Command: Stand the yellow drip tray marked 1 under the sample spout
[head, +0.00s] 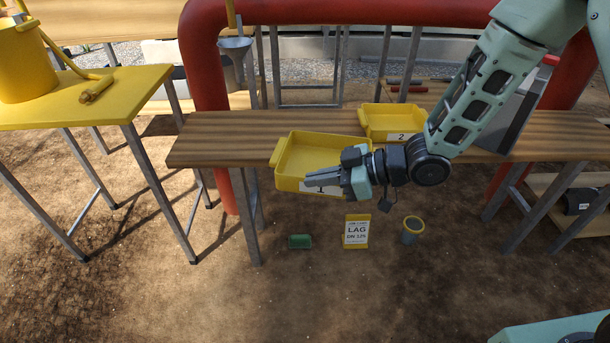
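A yellow drip tray (288,165) shows at the middle of the head view, at the bench's front edge. Its front wall reaches below the edge line, and I cannot tell whether it rests on the bench or is clear of it. A second yellow tray marked 2 (376,124) stands behind and to the right. A yellow pipe end (231,14), perhaps the spout, hangs at the top.
The wooden bench (225,140) is bare at left. A grey funnel-like vessel (235,48) is behind it, near a red pipe (203,70). A yellow table (130,85) with a bucket (25,62) stands left. A LAG sign (356,231), green block (300,241) and cup (411,231) are on the ground.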

